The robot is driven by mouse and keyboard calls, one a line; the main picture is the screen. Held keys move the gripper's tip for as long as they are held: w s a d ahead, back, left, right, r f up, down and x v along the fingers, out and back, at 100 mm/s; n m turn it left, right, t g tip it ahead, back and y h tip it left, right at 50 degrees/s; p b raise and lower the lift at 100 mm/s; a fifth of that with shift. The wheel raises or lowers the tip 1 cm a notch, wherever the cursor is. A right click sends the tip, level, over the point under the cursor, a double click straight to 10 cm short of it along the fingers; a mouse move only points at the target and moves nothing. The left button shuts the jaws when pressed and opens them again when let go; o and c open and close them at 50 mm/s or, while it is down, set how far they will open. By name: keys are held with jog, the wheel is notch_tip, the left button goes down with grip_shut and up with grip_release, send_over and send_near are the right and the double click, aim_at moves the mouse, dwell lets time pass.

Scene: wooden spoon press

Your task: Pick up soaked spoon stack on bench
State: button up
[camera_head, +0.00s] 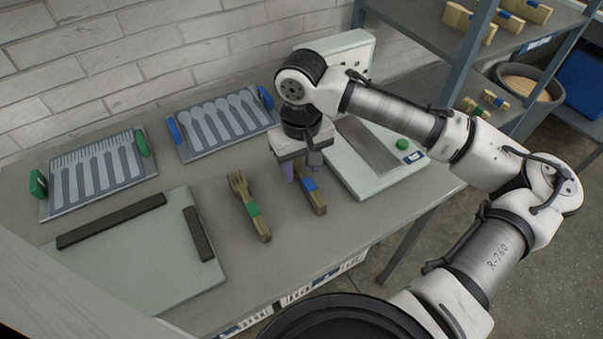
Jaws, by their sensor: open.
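A wooden utensil stack with a blue band (316,199) lies on the grey bench (225,290). Its far end is hidden under my gripper, so I cannot see spoon bowls or tell if it is wet. My gripper (299,172) points down directly over the far part of this stack and is open. I cannot tell if its fingers touch the wood. A second wooden stack with a green band (251,208) lies to the left, with fork tines at its far end.
A spoon-shaped mould tray with blue handles (185,152) and a fork mould tray with green handles (62,207) lie at the back left. A flat plate with dark bars (150,270) is front left. A white press unit (350,180) stands close right; shelving (470,55) is beyond.

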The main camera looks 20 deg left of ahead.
notch_tip(320, 180, down, 2)
jog(key=shift+f, duration=0.1)
grip_shut()
jog(key=shift+r, duration=0.2)
